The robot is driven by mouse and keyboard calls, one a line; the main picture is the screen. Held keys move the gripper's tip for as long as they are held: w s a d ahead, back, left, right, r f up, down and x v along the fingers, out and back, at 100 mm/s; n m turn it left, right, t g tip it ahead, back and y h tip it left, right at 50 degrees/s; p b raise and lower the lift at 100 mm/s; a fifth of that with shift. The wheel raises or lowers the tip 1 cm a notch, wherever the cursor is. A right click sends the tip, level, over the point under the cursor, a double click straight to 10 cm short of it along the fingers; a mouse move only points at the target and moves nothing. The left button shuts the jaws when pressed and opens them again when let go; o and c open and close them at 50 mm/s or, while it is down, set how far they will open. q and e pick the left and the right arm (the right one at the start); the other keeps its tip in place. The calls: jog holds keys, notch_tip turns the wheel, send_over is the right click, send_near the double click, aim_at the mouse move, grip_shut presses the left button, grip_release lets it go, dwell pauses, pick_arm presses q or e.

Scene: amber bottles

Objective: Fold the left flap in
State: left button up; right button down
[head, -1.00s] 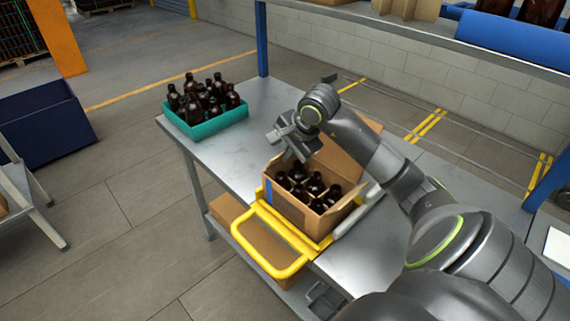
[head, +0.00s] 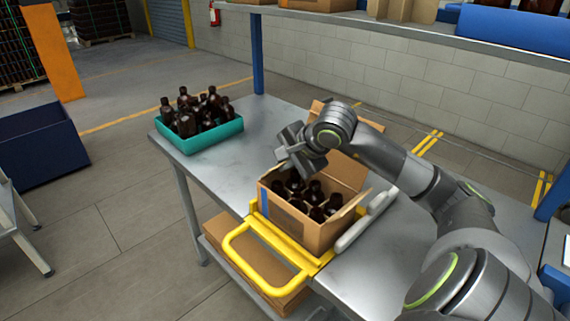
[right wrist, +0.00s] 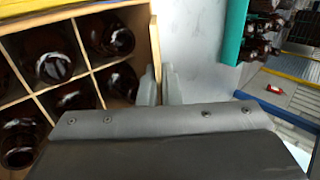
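An open cardboard box (head: 284,221) holds several dark amber bottles (head: 313,191) on the metal table. My right gripper (head: 299,170) is over its far left edge and covers the left flap in the head view. In the right wrist view, the two fingertips (right wrist: 160,86) are close together beside the box. A thin cardboard edge, apparently the left flap (right wrist: 155,48), stands upright right at the fingertips; I cannot tell whether they touch it. A tall far flap (head: 345,172) and a right flap (head: 349,207) stand up. My left gripper is out of view.
A yellow frame with a handle (head: 232,246) surrounds the box's front. A teal crate (head: 215,138) of bottles stands at the table's far left. The table (head: 216,177) is clear between crate and box. A shelf (head: 440,39) runs above the back.

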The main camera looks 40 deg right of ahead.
jog(key=c, duration=1.6)
grip_release()
jog(key=shift+p+v, duration=8.75)
jog(key=shift+p, duration=1.15)
jog(key=shift+d, duration=0.1)
